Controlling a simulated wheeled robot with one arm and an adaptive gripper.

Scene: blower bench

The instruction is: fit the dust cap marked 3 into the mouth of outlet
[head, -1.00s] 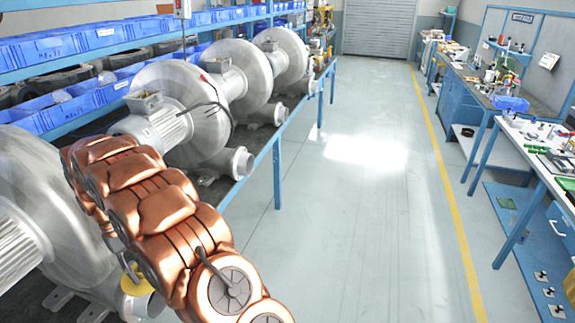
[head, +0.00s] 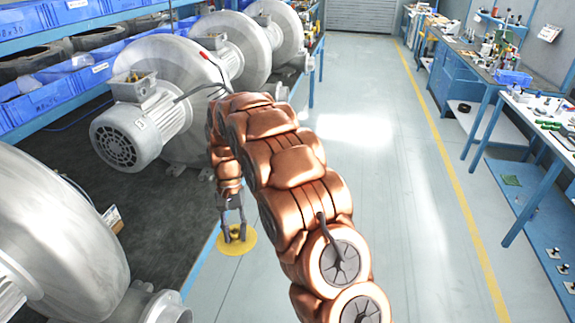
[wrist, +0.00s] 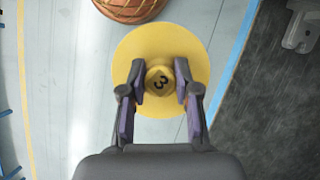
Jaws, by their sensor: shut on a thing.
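My gripper (head: 236,230) is shut on the yellow dust cap (head: 249,243) and holds it just off the bench's edge, above the aisle side. In the wrist view, the fingers (wrist: 160,84) pinch the cap's central knob, which bears a black 3, and the round yellow flange (wrist: 130,52) spreads around it. The near blower's pipe-like outlet (head: 160,309) is at the lower left of the head view, partly cut off by the frame. The cap is apart from it, to its upper right. I cannot see into its mouth.
The blowers (head: 165,65) stand in a row on the dark bench top (head: 165,215). In the wrist view, the bench's blue edge (wrist: 236,60) runs right of the cap, with a grey metal foot (wrist: 302,28) on the bench. The aisle floor (head: 400,200) is clear.

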